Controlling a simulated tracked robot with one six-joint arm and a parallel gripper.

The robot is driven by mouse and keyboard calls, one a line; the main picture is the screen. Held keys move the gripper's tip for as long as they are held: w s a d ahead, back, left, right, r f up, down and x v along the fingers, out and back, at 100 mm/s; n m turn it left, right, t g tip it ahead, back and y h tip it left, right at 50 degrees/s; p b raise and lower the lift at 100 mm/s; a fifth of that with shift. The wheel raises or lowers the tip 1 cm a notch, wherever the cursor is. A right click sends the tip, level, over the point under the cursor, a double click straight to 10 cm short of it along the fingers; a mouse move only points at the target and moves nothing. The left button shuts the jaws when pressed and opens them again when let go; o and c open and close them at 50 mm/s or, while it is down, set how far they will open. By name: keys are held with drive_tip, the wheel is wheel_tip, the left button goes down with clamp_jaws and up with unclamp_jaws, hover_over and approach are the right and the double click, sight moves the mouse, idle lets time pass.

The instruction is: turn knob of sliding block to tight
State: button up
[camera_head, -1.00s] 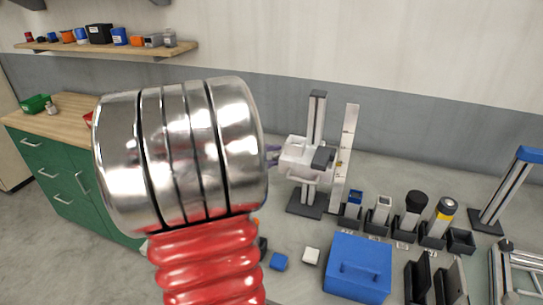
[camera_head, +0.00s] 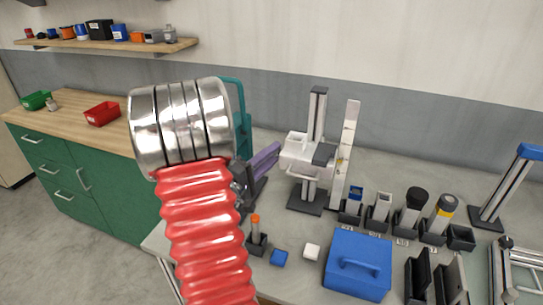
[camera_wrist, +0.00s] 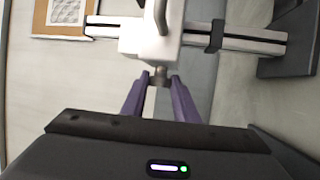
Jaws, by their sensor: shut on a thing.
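The white sliding block (camera_head: 298,158) sits on a vertical metal post with a dark base, beside a tall ruled strip. It also shows at the top of the wrist view (camera_wrist: 150,42). The knob (camera_wrist: 159,74) is a small dark grey piece sticking out of the block toward me. My gripper has purple fingers (camera_wrist: 160,84), shut on the knob from both sides. In the head view my gripper (camera_head: 276,151) reaches the left side of the block, and the knob is hidden there. The knob's turn angle cannot be told.
Several dark holders stand to the right. A teal frame (camera_head: 243,118) stands behind my arm. A red bin (camera_head: 102,114) is on the left counter.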

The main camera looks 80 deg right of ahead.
drive_tip(key=shift+s+f, duration=0.1)
drive_tip(key=shift+f, duration=0.15)
drive_tip(key=o, duration=1.1)
drive_tip(key=shift+r, duration=0.15)
drive_tip(key=shift+c, duration=0.2)
drive_tip(key=v, duration=1.4)
drive_tip(key=shift+f, duration=0.2)
